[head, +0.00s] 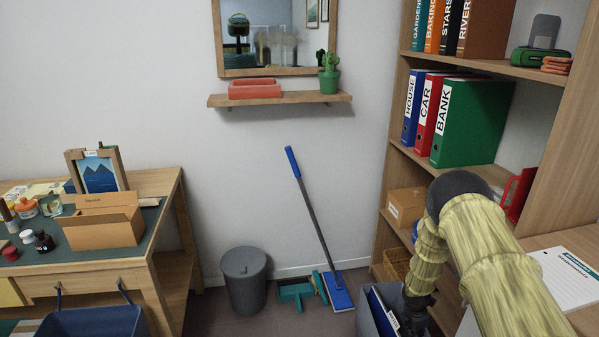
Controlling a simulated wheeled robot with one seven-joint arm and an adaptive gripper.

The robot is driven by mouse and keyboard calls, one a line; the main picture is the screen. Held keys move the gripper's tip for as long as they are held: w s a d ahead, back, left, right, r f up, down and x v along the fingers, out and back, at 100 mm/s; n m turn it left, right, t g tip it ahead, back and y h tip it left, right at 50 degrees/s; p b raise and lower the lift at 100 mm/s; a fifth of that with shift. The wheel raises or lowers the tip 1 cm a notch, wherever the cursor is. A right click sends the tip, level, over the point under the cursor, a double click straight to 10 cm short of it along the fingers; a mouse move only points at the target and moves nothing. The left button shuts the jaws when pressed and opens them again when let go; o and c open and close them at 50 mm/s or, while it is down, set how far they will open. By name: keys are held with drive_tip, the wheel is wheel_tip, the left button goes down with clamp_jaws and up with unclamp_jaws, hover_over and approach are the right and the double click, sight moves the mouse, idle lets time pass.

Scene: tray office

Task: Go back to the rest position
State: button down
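My arm comes in from the lower right in the head view and bends down at a dark joint. My gripper (416,312) is the dark part at its end, low in the picture. It hangs over or beside a grey bin (372,318) that holds blue folders or papers. The fingertips are small, dark and partly cut off, so I cannot tell whether they are open or shut, or whether they hold anything.
A wooden shelf (557,130) with binders stands close to my arm on the right. A desk (160,190) with a cardboard box (105,225) is at the left. A dark bin (245,280) and a blue mop (313,220) stand by the wall. Some floor between is clear.

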drive_tip(key=s+a+f+m+y+b, duration=0.1)
drive_tip(key=s+a+f+m+b, duration=0.2)
drive_tip(key=s, duration=0.5)
drive_tip(key=s+a+f+m+y, duration=0.1)
drive_tip(key=s+a+f+m, duration=0.3)
drive_tip(key=s, duration=0.4)
drive_tip(key=s+a+f+m+y+b, duration=0.1)
drive_tip(key=s+a+f+m+b, duration=0.15)
drive_tip(key=s+a, duration=0.4)
drive_tip(key=s+a+r+m+b, duration=0.2)
drive_tip(key=s+m, duration=0.4)
drive_tip(key=s, duration=0.6)
drive_tip(key=s+a+r+m+b, duration=0.2)
drive_tip(key=s+m, duration=0.3)
drive_tip(key=s, duration=0.8)
wheel_tip(320, 180, up, 26)
drive_tip(key=p, duration=2.5)
drive_tip(key=shift+w+a+f+g, duration=0.15)
drive_tip(key=shift+w+g, duration=0.15)
drive_tip(key=shift+w, duration=0.1)
